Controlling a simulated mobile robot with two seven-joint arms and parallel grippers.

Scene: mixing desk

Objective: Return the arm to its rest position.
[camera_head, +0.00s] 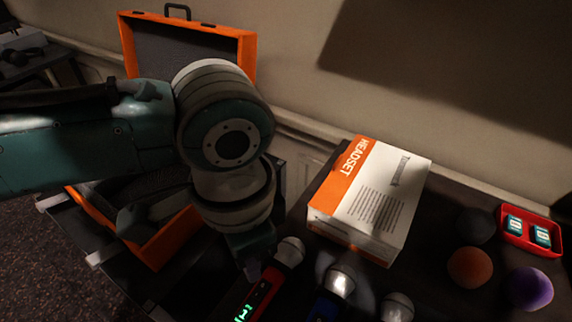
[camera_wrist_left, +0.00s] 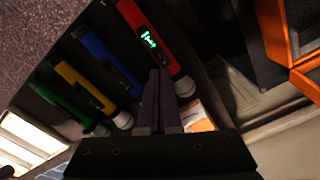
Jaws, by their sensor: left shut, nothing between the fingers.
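My left arm comes in from the left in the head view and hides part of the open orange case. My left gripper (camera_head: 253,270) points down close beside the head of the red microphone (camera_head: 265,292). In the left wrist view the gripper's dark fingers (camera_wrist_left: 158,98) are together with nothing between them, and the red microphone (camera_wrist_left: 150,38) lies just past their tips. I cannot tell whether they touch it. My right gripper is not in view.
The orange case (camera_head: 246,50) stands open at the back left. A headset box (camera_head: 385,190) lies at the middle of the desk. Blue (camera_wrist_left: 105,65), yellow (camera_wrist_left: 85,88) and green (camera_wrist_left: 65,108) microphones lie beside the red one. Foam balls (camera_head: 470,267) and a red tray (camera_head: 517,241) are at right.

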